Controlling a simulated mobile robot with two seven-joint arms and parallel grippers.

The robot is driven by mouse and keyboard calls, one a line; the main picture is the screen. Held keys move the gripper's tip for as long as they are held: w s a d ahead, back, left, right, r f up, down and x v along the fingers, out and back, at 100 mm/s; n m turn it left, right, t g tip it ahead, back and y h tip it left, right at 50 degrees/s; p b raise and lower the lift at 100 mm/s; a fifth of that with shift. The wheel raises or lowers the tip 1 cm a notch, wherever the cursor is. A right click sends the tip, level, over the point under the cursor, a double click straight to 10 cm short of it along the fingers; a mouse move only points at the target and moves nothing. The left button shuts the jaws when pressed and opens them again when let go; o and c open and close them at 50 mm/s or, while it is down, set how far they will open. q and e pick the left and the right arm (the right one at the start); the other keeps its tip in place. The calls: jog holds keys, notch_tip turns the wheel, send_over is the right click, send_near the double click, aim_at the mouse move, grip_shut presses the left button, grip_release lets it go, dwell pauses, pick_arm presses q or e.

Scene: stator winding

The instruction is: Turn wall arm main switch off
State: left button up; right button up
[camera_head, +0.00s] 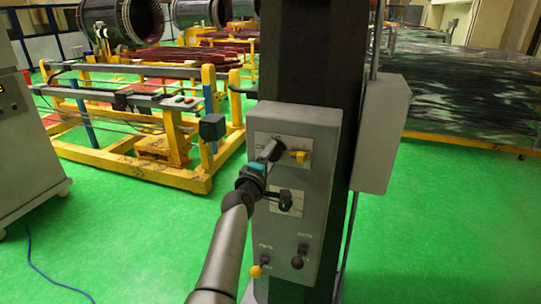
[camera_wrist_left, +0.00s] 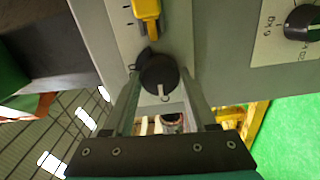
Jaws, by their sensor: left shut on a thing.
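A grey control box (camera_head: 325,140) is fixed on a dark column. Its upper plate carries a yellow switch handle (camera_head: 300,156), which also shows at the top of the left wrist view (camera_wrist_left: 147,14). My left gripper (camera_head: 275,148) reaches that plate from the left, left of the yellow handle. In the left wrist view its two fingers (camera_wrist_left: 160,88) are shut on a round black knob (camera_wrist_left: 158,72) with a pale mark. In the head view the gripper mostly hides this knob. I cannot read which label belongs to the main switch. My right gripper is not in view.
A lower plate has another black knob (camera_head: 286,200), below my gripper. Further down are a yellow-tipped switch (camera_head: 258,268) and a black one (camera_head: 299,259). A second grey box (camera_head: 383,130) is on the column's right side.

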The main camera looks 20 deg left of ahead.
pick_arm(q)
jog(key=shift+n, duration=0.5)
jog(key=o, duration=1.4)
jog(key=shift+c, duration=0.2)
jog(key=shift+s, duration=0.1)
jog(key=s+p, duration=0.6)
jog(key=s, duration=0.9)
jog(key=shift+a, duration=0.25)
jog(key=shift+f, duration=0.1)
